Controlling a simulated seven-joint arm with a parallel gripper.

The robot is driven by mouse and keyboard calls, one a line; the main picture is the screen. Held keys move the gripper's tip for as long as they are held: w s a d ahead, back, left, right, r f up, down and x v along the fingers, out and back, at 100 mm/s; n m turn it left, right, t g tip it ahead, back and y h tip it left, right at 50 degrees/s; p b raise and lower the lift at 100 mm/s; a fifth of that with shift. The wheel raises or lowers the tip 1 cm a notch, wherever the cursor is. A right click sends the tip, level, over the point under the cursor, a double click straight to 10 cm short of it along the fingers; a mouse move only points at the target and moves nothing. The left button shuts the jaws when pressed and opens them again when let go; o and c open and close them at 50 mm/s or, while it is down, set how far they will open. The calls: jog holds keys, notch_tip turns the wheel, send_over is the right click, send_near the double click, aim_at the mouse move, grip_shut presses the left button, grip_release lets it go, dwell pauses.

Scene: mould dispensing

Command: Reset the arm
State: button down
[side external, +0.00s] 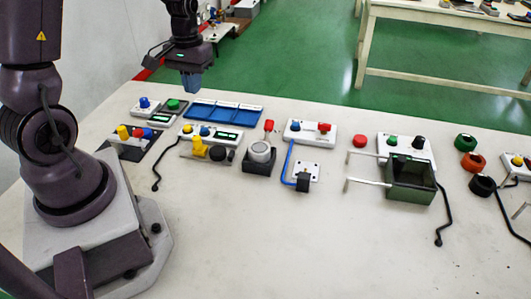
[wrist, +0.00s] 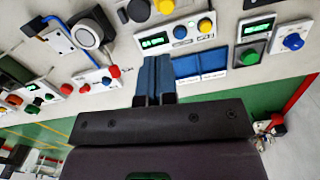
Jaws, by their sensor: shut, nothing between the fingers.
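My gripper (side external: 191,82) is in the upper left of the side external view, raised above the back edge of the table. Its blue fingers point down, and it touches nothing. In the wrist view my gripper (wrist: 155,78) shows its two blue fingers side by side, closed together with nothing between them. Below and beyond it lies a blue tray (side external: 224,113) with shallow compartments, which also shows in the wrist view (wrist: 216,61), beside the fingers.
The white table (side external: 260,225) holds several small control panels, a grey round button unit (side external: 260,153), a dark green open box (side external: 411,180) and coloured rings (side external: 473,162). Black cables lie near them. The table's front middle is clear. Another table (side external: 440,20) stands behind.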

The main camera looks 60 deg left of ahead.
jog(key=s+d+r+m+t, duration=0.3)
jog(key=s+d+r, duration=0.1)
jog(key=d+r, duration=0.4)
jog(key=s+d+r+m+t, duration=0.3)
jog(key=s+d+r+m, duration=0.1)
jog(key=d+r, duration=0.4)
jog(key=shift+d+r, duration=0.15)
jog(key=shift+d, duration=0.85)
